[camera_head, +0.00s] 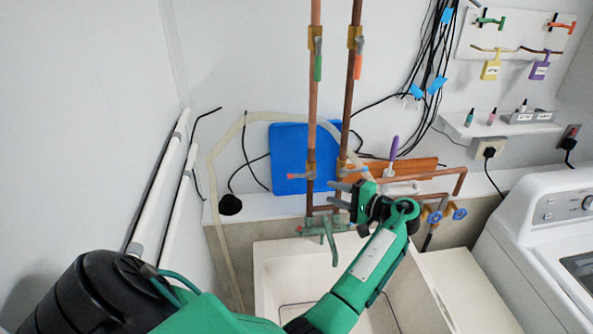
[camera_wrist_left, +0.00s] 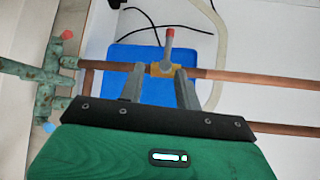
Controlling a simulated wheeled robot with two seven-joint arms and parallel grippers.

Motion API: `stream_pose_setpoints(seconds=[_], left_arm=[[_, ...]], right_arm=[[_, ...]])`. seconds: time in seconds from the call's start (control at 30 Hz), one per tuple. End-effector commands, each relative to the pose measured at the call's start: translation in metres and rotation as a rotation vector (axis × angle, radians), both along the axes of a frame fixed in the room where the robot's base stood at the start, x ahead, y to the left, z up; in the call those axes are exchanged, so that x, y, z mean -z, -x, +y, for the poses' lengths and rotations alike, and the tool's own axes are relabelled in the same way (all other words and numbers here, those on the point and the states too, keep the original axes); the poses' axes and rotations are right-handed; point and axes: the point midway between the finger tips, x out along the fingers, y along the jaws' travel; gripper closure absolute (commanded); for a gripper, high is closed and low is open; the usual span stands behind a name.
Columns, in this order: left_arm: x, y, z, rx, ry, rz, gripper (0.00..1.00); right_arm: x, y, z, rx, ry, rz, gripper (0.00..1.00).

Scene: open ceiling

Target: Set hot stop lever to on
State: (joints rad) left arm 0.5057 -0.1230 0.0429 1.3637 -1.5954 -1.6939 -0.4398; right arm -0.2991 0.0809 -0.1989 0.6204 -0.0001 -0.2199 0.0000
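A small red-tipped lever (camera_head: 299,176) on a brass valve sticks out to the left, across the left copper pipe, above the green faucet (camera_head: 321,225). It also shows in the left wrist view (camera_wrist_left: 170,42), at right angles to its pipe, with its brass body (camera_wrist_left: 166,70) ahead of the fingertips. My left gripper (camera_head: 336,195) points left, just right of and slightly below this lever. Its two grey fingers are apart with nothing held between them, as the left wrist view (camera_wrist_left: 161,88) shows. Contact with the valve cannot be told. My right gripper is not in view.
A second vertical copper pipe (camera_head: 350,90) stands right of the first. Upper valves have a green lever (camera_head: 318,68) and an orange lever (camera_head: 358,67). A blue board (camera_head: 287,150) leans behind the pipes. A white sink (camera_head: 280,262) is below; a white washer (camera_head: 540,240) stands right.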

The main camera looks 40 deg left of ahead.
Motion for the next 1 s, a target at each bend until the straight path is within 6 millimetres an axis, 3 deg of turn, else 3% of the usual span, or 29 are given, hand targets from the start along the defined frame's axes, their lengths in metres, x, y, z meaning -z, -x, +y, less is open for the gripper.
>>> stream_pose_setpoints(seconds=[0.23,0.7,1.0], left_arm=[[-0.01,-0.002,0.013,-0.015,-0.025,0.008,0.66],[0.002,0.01,0.106,-0.016,-0.024,0.007,0.66],[0.006,0.012,0.133,-0.013,-0.023,0.007,0.66]], right_arm=[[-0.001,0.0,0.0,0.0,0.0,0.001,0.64],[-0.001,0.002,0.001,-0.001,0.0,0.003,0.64],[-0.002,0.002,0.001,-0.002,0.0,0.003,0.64]])
